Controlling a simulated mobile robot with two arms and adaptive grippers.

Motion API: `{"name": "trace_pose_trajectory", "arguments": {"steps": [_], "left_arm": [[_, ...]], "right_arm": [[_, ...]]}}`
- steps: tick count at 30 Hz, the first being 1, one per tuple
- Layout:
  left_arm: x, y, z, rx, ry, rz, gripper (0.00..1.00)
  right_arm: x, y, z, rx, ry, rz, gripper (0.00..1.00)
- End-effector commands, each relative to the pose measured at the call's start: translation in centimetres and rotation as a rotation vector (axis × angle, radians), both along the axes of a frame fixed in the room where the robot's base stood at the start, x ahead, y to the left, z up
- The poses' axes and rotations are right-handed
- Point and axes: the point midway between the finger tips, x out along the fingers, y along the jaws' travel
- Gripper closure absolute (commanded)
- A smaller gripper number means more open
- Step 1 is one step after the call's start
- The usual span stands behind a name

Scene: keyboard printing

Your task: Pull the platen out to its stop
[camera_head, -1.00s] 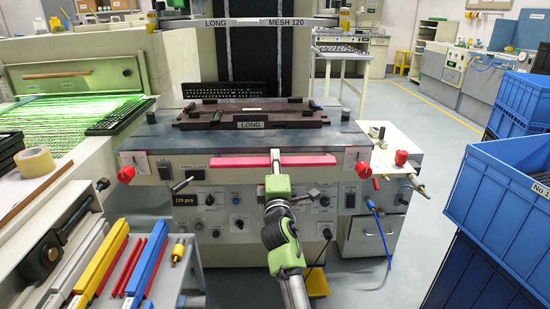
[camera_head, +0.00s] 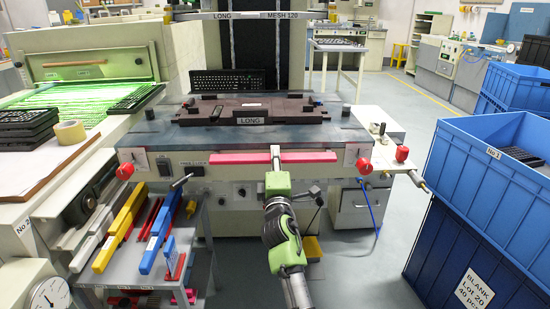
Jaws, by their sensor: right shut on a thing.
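The platen (camera_head: 165,137) is a wide grey slab on the printing machine, with a dark frame (camera_head: 215,107) labelled LONG on top. A pink-red handle bar (camera_head: 310,157) runs along its front. My right gripper (camera_head: 276,162) comes up from below and is shut on the middle of this bar. The fingertips are partly hidden by the gripper body. My left gripper is not in view.
Red knobs (camera_head: 364,166) stand at the platen's front corners. A small table (camera_head: 115,262) with coloured squeegees is at left. Blue crates (camera_head: 480,185) stand at right. The grey floor (camera_head: 395,240) between machine and crates is clear.

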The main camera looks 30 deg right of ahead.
Motion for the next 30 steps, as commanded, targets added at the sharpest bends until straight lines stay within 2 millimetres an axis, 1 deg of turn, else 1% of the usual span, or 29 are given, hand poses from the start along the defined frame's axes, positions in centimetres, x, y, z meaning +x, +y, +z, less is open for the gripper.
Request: {"name": "trace_pose_trajectory", "arguments": {"steps": [11, 12, 14, 25, 28, 30], "left_arm": [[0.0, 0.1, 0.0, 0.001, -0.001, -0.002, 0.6], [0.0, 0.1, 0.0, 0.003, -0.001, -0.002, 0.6], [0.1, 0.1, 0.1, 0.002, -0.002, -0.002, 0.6], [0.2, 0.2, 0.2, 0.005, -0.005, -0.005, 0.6], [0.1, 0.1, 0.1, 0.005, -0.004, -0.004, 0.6], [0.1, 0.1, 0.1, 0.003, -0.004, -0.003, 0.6]], "right_arm": [[-0.1, 0.1, -0.4, 0.001, 0.008, -0.001, 1.0], [-0.1, 0.1, -0.4, 0.001, 0.008, -0.001, 0.87], [-0.1, 0.1, -0.5, 0.002, 0.008, -0.001, 0.72], [-0.2, 0.2, -0.3, 0.001, 0.004, 0.001, 0.72], [-1.0, 0.7, -0.6, 0.002, 0.004, 0.001, 0.72], [-2.0, 1.3, -0.8, 0.003, 0.004, 0.0, 0.72]]}}
